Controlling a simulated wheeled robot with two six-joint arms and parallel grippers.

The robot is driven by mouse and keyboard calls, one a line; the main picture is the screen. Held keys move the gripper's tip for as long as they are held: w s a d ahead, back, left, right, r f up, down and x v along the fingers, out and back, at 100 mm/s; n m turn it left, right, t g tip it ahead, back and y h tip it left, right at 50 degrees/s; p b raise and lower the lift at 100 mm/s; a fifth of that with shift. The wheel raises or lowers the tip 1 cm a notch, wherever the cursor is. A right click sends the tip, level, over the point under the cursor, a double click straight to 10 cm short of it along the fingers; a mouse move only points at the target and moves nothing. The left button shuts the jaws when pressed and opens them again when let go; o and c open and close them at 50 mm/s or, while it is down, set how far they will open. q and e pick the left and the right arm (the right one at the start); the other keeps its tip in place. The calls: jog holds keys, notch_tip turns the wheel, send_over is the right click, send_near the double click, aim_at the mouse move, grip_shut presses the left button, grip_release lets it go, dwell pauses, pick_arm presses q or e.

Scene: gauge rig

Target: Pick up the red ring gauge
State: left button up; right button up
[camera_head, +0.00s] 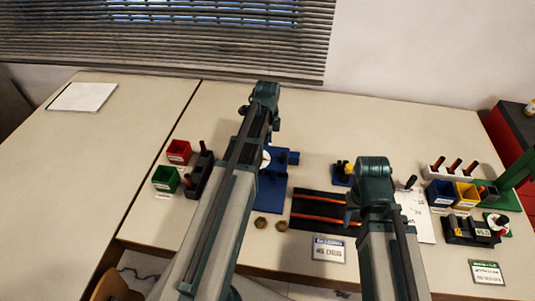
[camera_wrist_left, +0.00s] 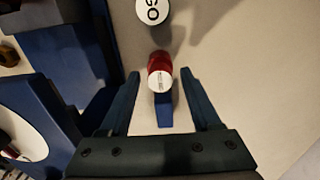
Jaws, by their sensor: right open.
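In the left wrist view the red ring gauge (camera_wrist_left: 160,64) shows as a short red cylinder with a white lettered face, with a blue piece (camera_wrist_left: 164,108) just below it in the picture. My left gripper (camera_wrist_left: 160,76) is open, with one finger on each side of the red gauge and visible gaps to both. No grip on it shows. In the head view my left arm hides the gauge and its own fingertips. My right gripper (camera_head: 376,172) is open over the right part of the table; its fingers are mostly hidden by its own wrist.
A white disc marked GO (camera_wrist_left: 152,12) lies beyond the gauge. A blue fixture (camera_head: 272,192) stands beside my left arm. Red (camera_head: 179,151) and green (camera_head: 166,178) bins stand left; blue (camera_head: 440,193) and yellow (camera_head: 465,194) bins stand right. The table's far left is mostly clear.

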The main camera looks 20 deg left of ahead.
pick_arm(q)
grip_shut()
jog(key=shift+r, duration=0.1)
